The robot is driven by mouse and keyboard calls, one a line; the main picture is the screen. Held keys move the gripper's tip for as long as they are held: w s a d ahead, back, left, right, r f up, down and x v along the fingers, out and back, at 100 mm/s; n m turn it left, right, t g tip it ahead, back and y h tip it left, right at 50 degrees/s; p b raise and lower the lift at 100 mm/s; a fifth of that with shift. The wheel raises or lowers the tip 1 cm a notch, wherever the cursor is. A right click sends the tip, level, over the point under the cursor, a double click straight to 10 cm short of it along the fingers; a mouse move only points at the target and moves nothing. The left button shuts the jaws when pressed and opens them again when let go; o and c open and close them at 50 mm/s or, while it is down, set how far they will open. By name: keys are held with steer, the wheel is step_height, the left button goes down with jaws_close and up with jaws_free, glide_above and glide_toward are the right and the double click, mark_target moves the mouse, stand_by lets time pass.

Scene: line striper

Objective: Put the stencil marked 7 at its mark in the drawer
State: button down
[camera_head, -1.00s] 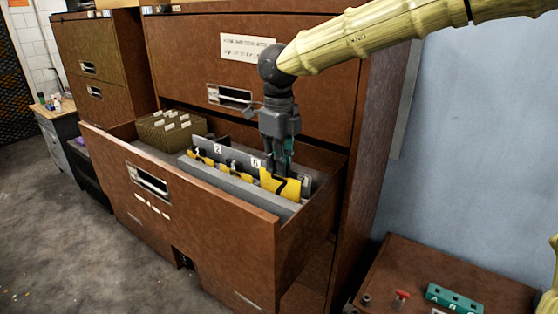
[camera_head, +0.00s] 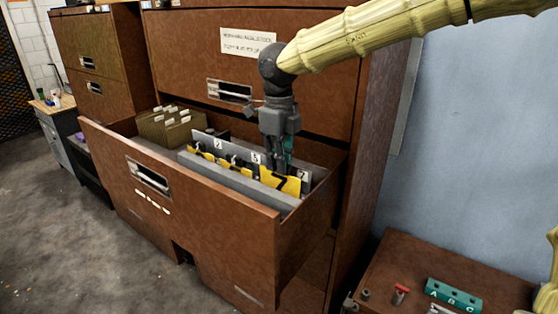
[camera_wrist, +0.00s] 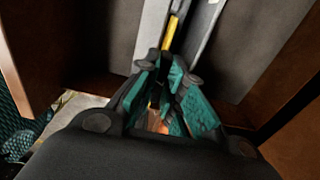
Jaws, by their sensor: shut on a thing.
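The stencil marked 7 (camera_head: 287,181) is a yellow plate with a black 7, upright at the right end of a row in the open drawer (camera_head: 185,188). Its lower part is hidden behind a grey divider (camera_head: 240,183). A white label 7 (camera_head: 304,175) shows just right of and behind it. My gripper (camera_head: 281,166) points down into the drawer and is shut on the stencil's top. In the wrist view, the yellow edge of the stencil (camera_wrist: 170,34) runs up from between my gripper's fingers (camera_wrist: 168,95), beside a grey divider. I cannot tell whether it touches the slot's bottom.
Other yellow stencils (camera_head: 222,158) stand left in the same row, by labels 2 (camera_head: 218,144) and 3 (camera_head: 255,157). Olive file folders (camera_head: 168,128) fill the drawer's back left. A low brown cabinet (camera_head: 400,260) with a green block (camera_head: 453,295) stands at lower right.

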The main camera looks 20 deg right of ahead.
steer(key=shift+f, duration=1.4)
steer(key=c, duration=1.5)
jaws_free()
steer(key=shift+o, duration=0.2)
steer(key=o, duration=0.3)
steer(key=shift+r, duration=0.1)
steer(key=shift+r+p, duration=2.4)
steer(key=shift+r, duration=1)
